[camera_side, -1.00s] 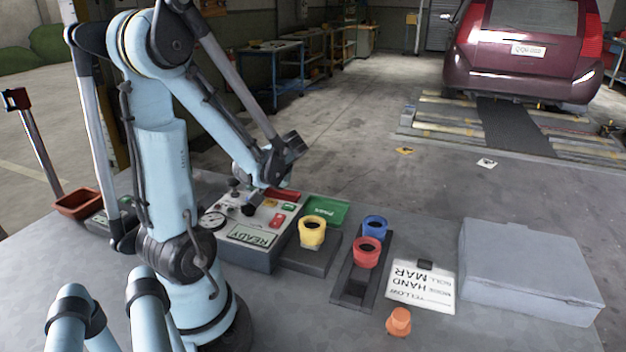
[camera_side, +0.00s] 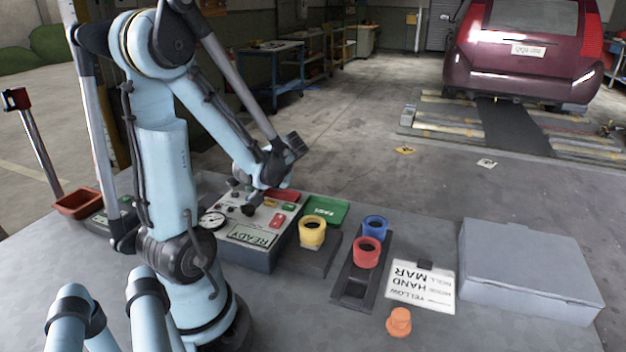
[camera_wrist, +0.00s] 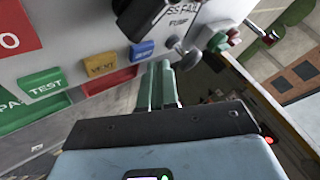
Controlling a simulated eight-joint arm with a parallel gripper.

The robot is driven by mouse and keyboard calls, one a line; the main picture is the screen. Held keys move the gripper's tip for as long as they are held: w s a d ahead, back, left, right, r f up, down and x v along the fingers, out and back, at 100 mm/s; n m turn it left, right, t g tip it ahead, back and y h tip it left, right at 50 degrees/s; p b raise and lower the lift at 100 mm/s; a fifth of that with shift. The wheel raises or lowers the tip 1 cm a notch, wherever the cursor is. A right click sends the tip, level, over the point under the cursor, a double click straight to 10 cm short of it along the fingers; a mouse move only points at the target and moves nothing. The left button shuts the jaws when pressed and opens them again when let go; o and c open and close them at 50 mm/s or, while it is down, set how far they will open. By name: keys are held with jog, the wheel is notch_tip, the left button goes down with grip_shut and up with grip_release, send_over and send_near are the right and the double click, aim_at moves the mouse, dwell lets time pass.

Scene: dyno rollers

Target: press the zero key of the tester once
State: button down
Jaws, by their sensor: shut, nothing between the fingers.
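The tester (camera_side: 262,255) is a grey box with a pale top panel, a gauge and a READY display. A red key (camera_wrist: 14,30) with a white letter O is cut off at the left edge of the wrist view; it appears to be the zero key. It shows as a small red key (camera_side: 277,220) in the side view. Beside it are the green TEST key (camera_wrist: 44,84), yellow VENT key (camera_wrist: 103,64) and a blue key (camera_wrist: 143,50). My gripper (camera_wrist: 161,68) is shut and empty, its tips near the blue key; contact cannot be told.
Knobs (camera_wrist: 184,50) and a dark lever stand on the panel close to my gripper. Yellow (camera_side: 312,232), red (camera_side: 366,252) and blue (camera_side: 375,227) cups, a card and a grey case (camera_side: 528,268) stand to the right.

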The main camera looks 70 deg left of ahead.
jog(key=shift+f, duration=0.3)
jog(key=shift+f, duration=0.35)
dwell(0.8)
jog(key=shift+r, duration=0.8)
jog(key=shift+r, duration=0.1)
jog(key=shift+r, duration=2.4)
jog(key=shift+w+d, duration=0.1)
